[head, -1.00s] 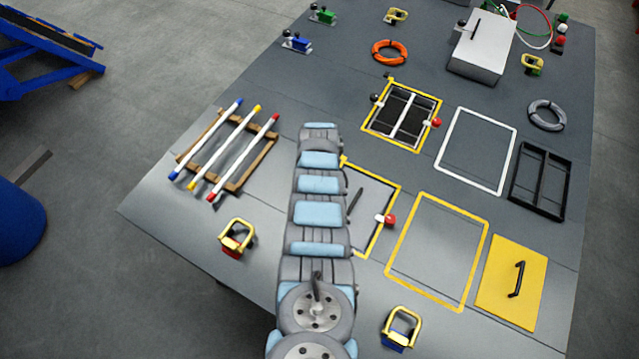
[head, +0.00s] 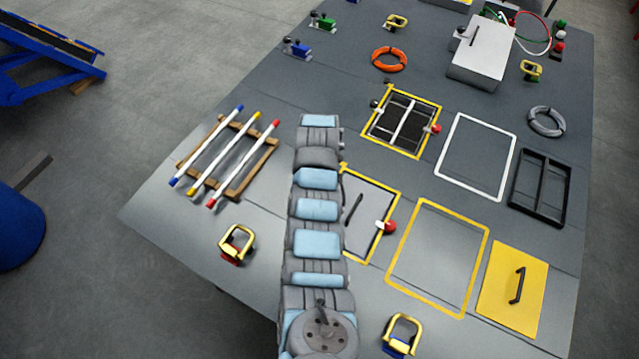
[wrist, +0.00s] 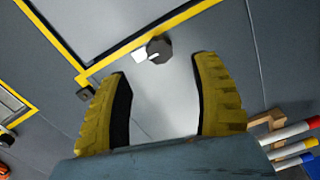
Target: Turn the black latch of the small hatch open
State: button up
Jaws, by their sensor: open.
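The small hatch (head: 368,205) is a grey panel in a yellow frame, with a dark bar handle (head: 353,208). A red-knobbed latch (head: 389,227) sits on its right side. My arm covers its left side in the head view. In the wrist view the black latch (wrist: 158,50), a dark faceted knob with a white piece beside it, sits at the yellow frame edge (wrist: 185,16). My gripper (wrist: 160,66) is open and empty. The knob appears between and just beyond the fingertips, with no clear contact. The head view hides the gripper behind my arm.
A rack of coloured-tip rods (head: 228,155) lies left of my arm; rod ends (wrist: 290,145) show at the wrist view's right. Behind the small hatch is a grated hatch (head: 402,120) with black and red knobs.

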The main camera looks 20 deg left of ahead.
jog(key=shift+r, duration=2.55)
